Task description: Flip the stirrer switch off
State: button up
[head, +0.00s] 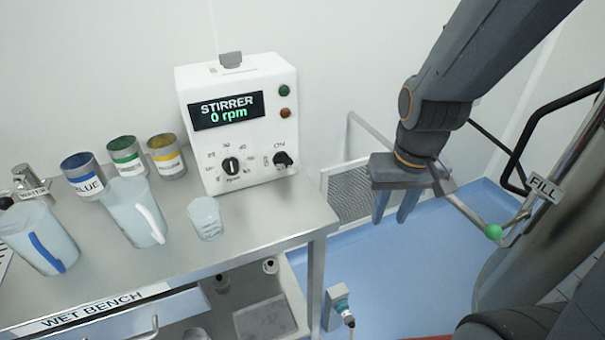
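The white stirrer box (243,130) stands on the back right of the bench, with its display (228,111) reading "STIRRER 0 rpm". A black switch (283,160) sits at the lower right of its front, with an "ON" label above it. Its exact setting is too small to tell. A black speed dial (231,166) with numbers around it sits to the left of the switch. My gripper (395,213) is to the right of the box, apart from it, beyond the bench's edge. Its two fingers point down, spread apart with nothing between them.
A small clear beaker (207,219) stands in front of the stirrer. Two jugs (137,212) and several colour-banded cans (166,157) stand to its left on the steel wet bench (225,254). A metal rail and wire-mesh panel (366,196) lie between bench and gripper.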

aim_at(281, 159)
jog(key=u, duration=0.05)
jog(key=k, duration=1.4)
jog(key=u, duration=1.1)
jog(key=i, duration=1)
